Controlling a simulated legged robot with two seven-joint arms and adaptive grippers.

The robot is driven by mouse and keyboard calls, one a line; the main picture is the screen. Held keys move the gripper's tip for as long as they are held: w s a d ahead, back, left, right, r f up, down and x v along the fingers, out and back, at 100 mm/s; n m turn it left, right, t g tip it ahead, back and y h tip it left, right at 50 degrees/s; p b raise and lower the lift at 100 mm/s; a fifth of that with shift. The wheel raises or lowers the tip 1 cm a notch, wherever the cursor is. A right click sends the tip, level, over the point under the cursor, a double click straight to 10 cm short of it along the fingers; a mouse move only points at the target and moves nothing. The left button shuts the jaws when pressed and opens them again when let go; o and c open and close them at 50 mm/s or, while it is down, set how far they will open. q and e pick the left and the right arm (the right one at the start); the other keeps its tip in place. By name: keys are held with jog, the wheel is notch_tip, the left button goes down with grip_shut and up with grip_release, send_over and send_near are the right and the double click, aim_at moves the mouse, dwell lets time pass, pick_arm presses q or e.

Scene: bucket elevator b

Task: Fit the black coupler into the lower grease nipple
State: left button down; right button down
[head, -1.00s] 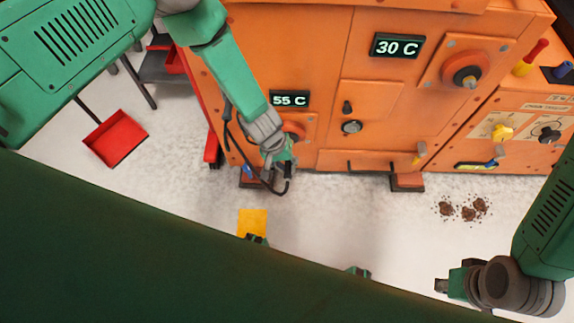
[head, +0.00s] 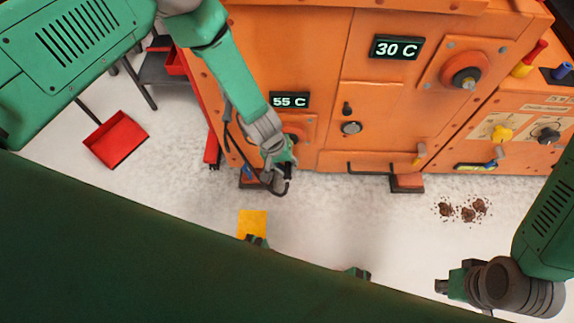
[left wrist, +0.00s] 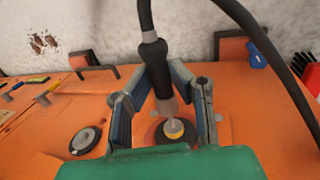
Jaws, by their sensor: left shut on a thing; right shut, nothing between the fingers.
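My left gripper (head: 284,165) is at the lower left of the orange machine, just below the 55 C display. In the left wrist view its two fingers (left wrist: 165,100) are shut on the black coupler (left wrist: 155,70), which has a black hose on its outer end and a brownish tip. The lower grease nipple (left wrist: 173,127), pale with a yellowish ring, sits on a dark round hub. The coupler's tip is right at the nipple, slightly tilted; I cannot tell whether they touch. In the head view my gripper hides the nipple. My right gripper (head: 453,284) is shut and empty above the floor.
The upper bearing (head: 463,72) is beside the 30 C display (head: 397,47). A red dustpan (head: 115,138), yellow floor patch (head: 252,223) and brown dirt piles (head: 467,213) lie on the floor.

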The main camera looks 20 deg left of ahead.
pick_arm(q)
jog(key=shift+w+a+b, duration=0.25)
jog(key=shift+w+b, duration=0.15)
jog(key=shift+w, duration=0.4)
jog(key=shift+w+a+b, duration=0.2)
jog(key=shift+w+b, duration=0.15)
jog(key=shift+w, duration=0.4)
jog(key=c, duration=1.4)
grip_release()
jog(key=v, duration=1.1)
jog(key=shift+r, duration=0.4)
jog(key=shift+a, duration=0.15)
